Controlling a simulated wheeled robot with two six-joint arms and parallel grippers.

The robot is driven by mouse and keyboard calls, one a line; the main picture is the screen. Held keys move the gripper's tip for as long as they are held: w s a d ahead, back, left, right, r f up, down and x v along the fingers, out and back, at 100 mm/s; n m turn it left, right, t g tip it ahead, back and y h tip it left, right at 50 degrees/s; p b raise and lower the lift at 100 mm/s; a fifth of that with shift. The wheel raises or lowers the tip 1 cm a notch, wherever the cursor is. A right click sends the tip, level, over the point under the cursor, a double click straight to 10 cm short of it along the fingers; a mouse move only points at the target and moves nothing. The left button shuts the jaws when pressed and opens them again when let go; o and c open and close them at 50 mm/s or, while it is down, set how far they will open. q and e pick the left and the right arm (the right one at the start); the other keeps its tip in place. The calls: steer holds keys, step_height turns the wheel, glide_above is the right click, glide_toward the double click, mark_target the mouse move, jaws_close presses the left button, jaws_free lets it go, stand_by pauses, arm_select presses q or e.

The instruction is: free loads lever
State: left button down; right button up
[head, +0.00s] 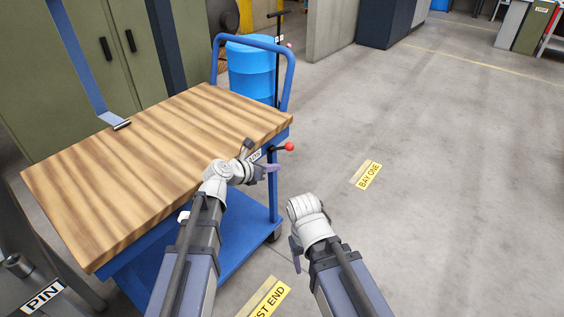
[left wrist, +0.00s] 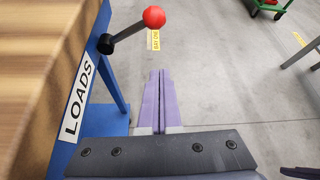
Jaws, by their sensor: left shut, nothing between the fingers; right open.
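The loads lever (head: 289,146) is a short dark stem with a red ball at the cart's right side, just under the wooden top. In the left wrist view the lever (left wrist: 153,17) sticks out from a dark pivot on the blue frame, beyond and slightly left of my fingertips. A white LOADS label (left wrist: 77,97) is beside it on the frame. My left gripper (head: 274,172) is shut and empty, just below and left of the red ball, apart from it; its purple fingers also show in the wrist view (left wrist: 160,72). My right gripper (head: 296,262) is open and empty, lower and right of the cart.
The blue cart has a wooden top (head: 150,160) and a blue push handle (head: 288,75) at its far end. A blue barrel (head: 250,70) stands behind it, green cabinets (head: 110,60) at left.

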arm_select(q)
steer(key=shift+p+v, duration=0.45)
steer(key=shift+v, duration=1.2)
